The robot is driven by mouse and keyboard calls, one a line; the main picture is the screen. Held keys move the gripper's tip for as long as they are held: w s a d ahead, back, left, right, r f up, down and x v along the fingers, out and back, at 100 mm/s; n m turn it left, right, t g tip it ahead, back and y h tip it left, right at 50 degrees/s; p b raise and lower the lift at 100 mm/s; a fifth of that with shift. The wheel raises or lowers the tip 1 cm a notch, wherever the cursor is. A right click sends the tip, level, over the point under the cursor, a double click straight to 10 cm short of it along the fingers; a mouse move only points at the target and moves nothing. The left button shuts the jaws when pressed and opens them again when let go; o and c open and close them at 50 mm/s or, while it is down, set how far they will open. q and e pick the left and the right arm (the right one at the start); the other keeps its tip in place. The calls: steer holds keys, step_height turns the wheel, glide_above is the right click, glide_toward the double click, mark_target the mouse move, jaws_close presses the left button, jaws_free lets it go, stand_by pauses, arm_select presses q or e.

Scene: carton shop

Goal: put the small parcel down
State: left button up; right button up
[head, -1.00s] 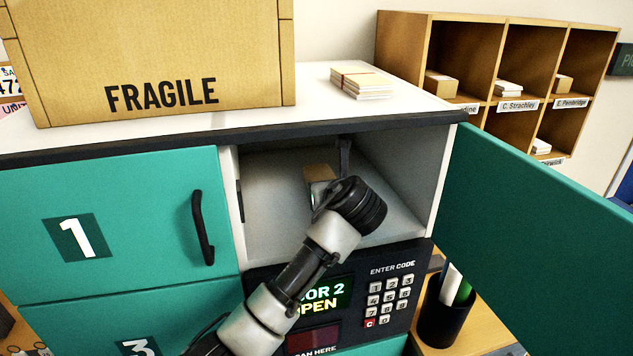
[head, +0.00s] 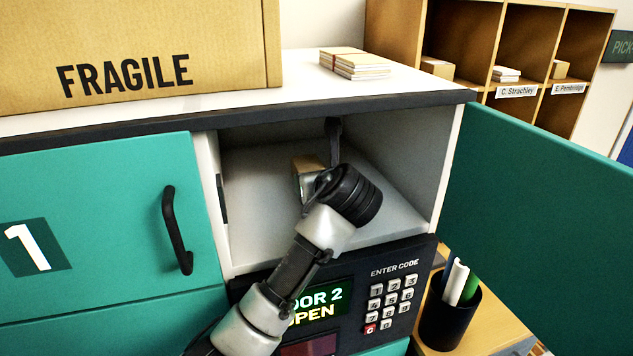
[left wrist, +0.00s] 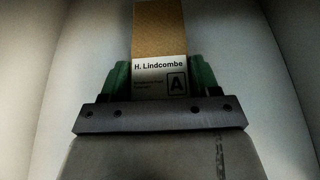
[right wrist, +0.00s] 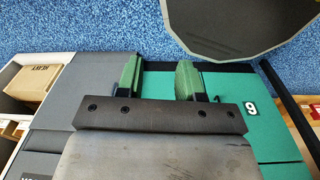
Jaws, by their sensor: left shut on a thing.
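The small parcel (head: 306,167), a brown box with a white label, is inside the open locker compartment (head: 400,205). In the left wrist view the parcel (left wrist: 160,35) shows the label "H. Lindcombe" and a boxed A. My left gripper (left wrist: 160,76) is shut on it, one green finger on each side. In the head view my left arm reaches into the compartment and its wrist hides part of the parcel. I cannot tell whether the parcel touches the compartment floor. My right gripper (right wrist: 160,78) is open and empty, outside the compartment, with a teal locker front marked 9 behind it.
The open teal door (head: 540,210) stands to the right of the compartment. Door 1 (head: 110,220) is shut on the left. A keypad panel (head: 385,290) reading "OPEN" is below. A FRAGILE carton (head: 130,55) and a stack of envelopes (head: 354,64) are on top.

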arm_select(q)
steer(key=o, duration=0.8)
steer(key=shift+w+a+f, duration=0.1)
steer(key=shift+w, duration=0.05)
steer(key=shift+o, duration=1.1)
steer(key=shift+a, duration=0.1)
steer(key=shift+o, duration=0.6)
steer(key=shift+s+d+r, duration=0.2)
steer(key=shift+s, duration=0.15)
steer(key=b+v, duration=0.2)
steer(key=v, duration=0.4)
steer(key=shift+s+b, duration=0.15)
steer(key=shift+b, duration=0.15)
steer(key=shift+s+d+r, duration=0.1)
steer(key=shift+s+r, duration=0.05)
steer(key=shift+s, duration=0.05)
arm_select(e)
steer(key=shift+w+f, duration=0.2)
steer(key=shift+f, duration=0.45)
steer(key=shift+w+f, duration=0.2)
steer(key=shift+f, duration=0.4)
